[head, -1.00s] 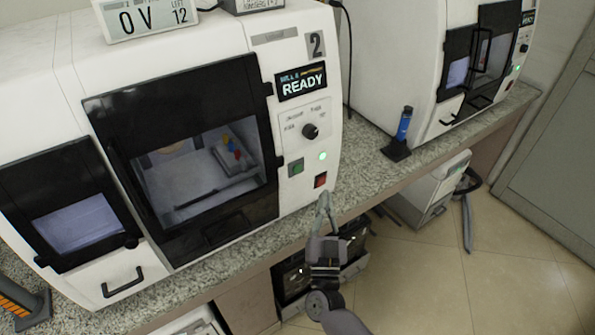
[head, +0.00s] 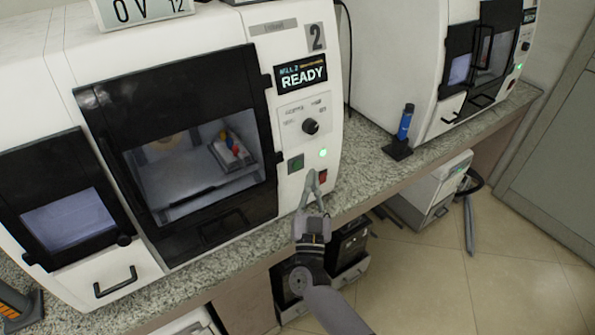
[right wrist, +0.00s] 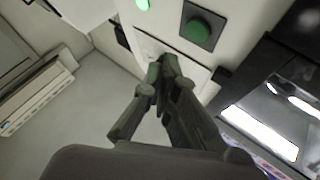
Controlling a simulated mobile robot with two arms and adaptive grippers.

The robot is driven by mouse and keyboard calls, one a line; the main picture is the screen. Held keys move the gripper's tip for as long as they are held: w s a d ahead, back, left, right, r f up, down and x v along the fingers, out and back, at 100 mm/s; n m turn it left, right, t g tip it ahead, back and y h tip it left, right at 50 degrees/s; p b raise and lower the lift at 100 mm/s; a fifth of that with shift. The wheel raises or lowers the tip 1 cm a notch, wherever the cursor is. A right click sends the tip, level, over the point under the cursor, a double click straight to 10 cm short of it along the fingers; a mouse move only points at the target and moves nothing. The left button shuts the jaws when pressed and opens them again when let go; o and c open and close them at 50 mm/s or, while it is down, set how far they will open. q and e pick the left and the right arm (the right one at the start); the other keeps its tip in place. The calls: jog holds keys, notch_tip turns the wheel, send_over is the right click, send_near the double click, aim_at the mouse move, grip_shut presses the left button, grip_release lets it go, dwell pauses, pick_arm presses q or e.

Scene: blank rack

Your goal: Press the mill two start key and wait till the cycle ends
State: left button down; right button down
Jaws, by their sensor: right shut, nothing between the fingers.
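Mill two (head: 292,185) is a white machine marked 2, and its display (head: 301,74) reads READY. Below the display are a black knob (head: 310,126), a lit green lamp (head: 323,153), a green start key (head: 296,164) and a red key (head: 322,176). My right gripper (head: 314,174) is shut and empty, its fingertips just below and right of the green key in the head view. In the right wrist view the green key (right wrist: 201,29) shows beyond the fingertips (right wrist: 163,62), which are apart from it. The red key is partly hidden by the fingers. My left gripper is out of view.
The mill's dark door (head: 180,130) is closed, with colored parts visible inside. A blue item in a black stand (head: 402,135) is on the granite counter (head: 360,184) at right, beside another white mill (head: 395,60). Black boxes (head: 345,250) stand below the counter edge.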

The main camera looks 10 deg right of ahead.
aim_at(297, 165)
jog(key=shift+w+a+b, duration=0.25)
jog(key=shift+w, duration=0.45)
jog(key=shift+w+a+b, duration=0.2)
jog(key=shift+w+a, duration=0.05)
jog(key=shift+w, duration=0.45)
dwell(0.4)
jog(key=shift+w+a, duration=0.15)
jog(key=shift+w, duration=0.2)
